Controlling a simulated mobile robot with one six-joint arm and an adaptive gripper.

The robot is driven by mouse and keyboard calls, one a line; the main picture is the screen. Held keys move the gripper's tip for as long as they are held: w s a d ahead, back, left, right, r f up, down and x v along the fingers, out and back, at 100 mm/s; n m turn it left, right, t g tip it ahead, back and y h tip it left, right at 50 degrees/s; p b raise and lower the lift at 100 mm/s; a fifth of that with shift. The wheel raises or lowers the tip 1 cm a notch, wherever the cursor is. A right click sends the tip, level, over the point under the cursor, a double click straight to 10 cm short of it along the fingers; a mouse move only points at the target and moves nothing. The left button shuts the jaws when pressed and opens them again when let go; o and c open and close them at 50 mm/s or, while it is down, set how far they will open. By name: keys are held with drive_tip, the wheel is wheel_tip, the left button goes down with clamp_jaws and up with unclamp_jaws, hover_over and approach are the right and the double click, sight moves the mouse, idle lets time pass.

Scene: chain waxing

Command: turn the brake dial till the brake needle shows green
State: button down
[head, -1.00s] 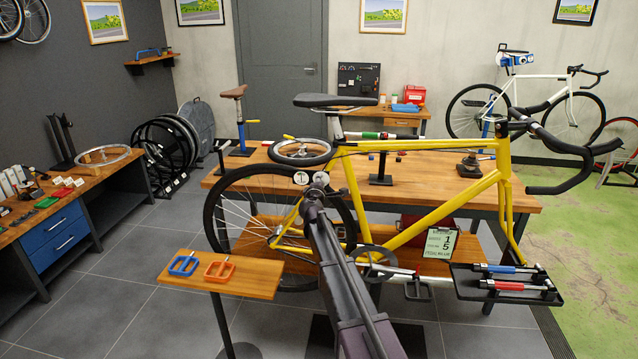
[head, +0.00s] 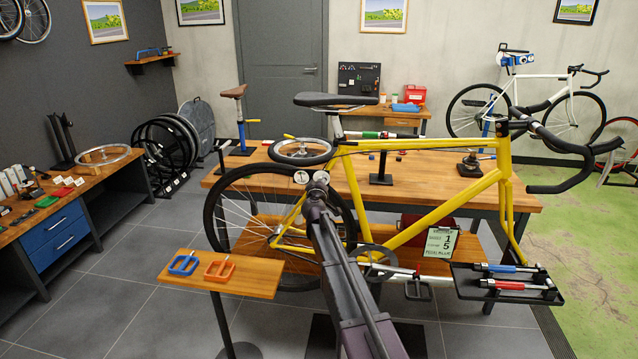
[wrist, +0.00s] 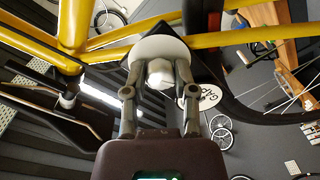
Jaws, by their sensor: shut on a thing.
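The brake dial (wrist: 160,72) is a pale round knob on a white collar near the yellow bike frame. In the wrist view it sits between the two fingers of my gripper (wrist: 159,90), which is shut on it. In the head view my gripper is mostly hidden behind my own wrist, beside the rear wheel. The brake gauge (head: 301,177) is a small white disc just left of my wrist, with a dark mark on it. It also shows in the wrist view as a white disc marked GAP (wrist: 209,96), partly behind the right finger. I cannot read the needle's colour.
The yellow bike (head: 352,185) stands before a wooden bench (head: 520,200). A small board (head: 255,288) with a blue and an orange pedal is at front left. A black tray (head: 470,290) with tools is at right. A note card (head: 440,243) hangs near the crank.

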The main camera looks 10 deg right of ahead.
drive_tip(key=shift+a+m, duration=0.1)
drive_tip(key=shift+m, duration=1.2)
drive_tip(key=shift+w, duration=0.1)
drive_tip(key=shift+c, duration=2.1)
unclamp_jaws()
